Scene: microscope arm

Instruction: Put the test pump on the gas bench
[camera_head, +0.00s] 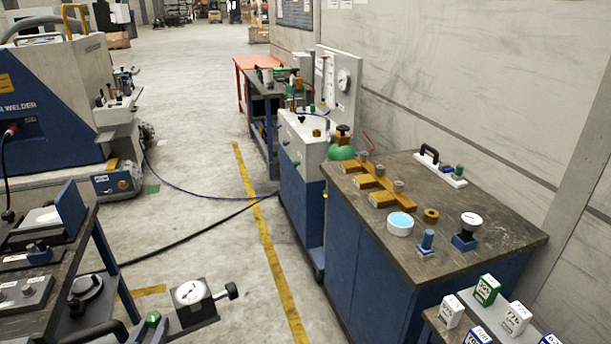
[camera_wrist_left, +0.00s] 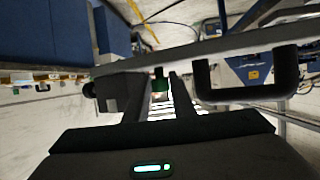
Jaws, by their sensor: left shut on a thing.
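My left gripper (camera_wrist_left: 157,92) is shut on the test pump, which has a round white gauge on a dark block (camera_head: 190,292), a black side knob, a green knob and a black handle. In the wrist view the pump's grey bar (camera_wrist_left: 225,46) crosses beyond my fingers, with the handle at the right and the dark block at the left. In the head view the pump is at the bottom, left of the benches, and partly cut off. A blue bench with a dark top (camera_head: 462,230), likely the gas bench, stands at the right. My right gripper is out of view.
A brass manifold (camera_head: 378,185), a blue-topped round dish (camera_head: 400,224), a small gauge (camera_head: 470,225) and a handled white fixture (camera_head: 440,170) occupy the dark top. Its front right is barer. Labelled boxes (camera_head: 487,290) stand in front. A tool cart (camera_head: 50,262) is at the left.

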